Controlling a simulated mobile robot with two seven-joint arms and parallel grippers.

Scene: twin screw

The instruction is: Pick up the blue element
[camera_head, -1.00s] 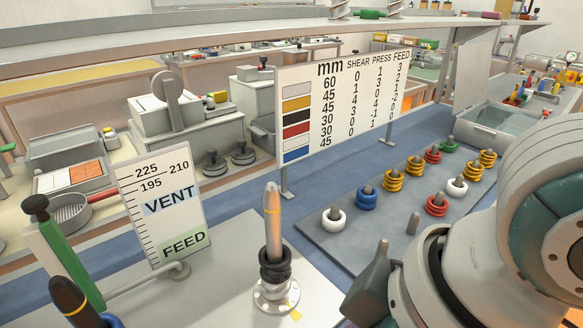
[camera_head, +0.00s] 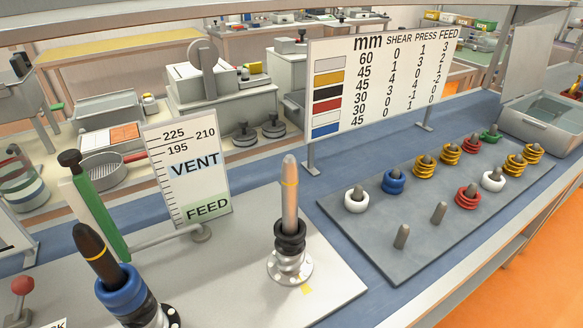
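A blue ring-shaped element (camera_head: 395,182) sits around a peg on the grey peg board (camera_head: 378,262), between a white ring (camera_head: 356,200) and a yellow coil element (camera_head: 425,169). A second blue ring-shaped part (camera_head: 121,287) is around the dark-tipped shaft (camera_head: 92,243) at the lower left. A light metal shaft (camera_head: 290,203) with black rings (camera_head: 290,236) around it stands upright on the pale table. Neither of my grippers is in view.
Two bare pegs, the nearer one (camera_head: 401,237) and another (camera_head: 438,213), stand at the board's front. A chart sign (camera_head: 380,80) stands behind the board. A VENT/FEED sign (camera_head: 187,175) and a green-and-white post (camera_head: 98,215) stand left. A grey bin (camera_head: 540,122) is at right.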

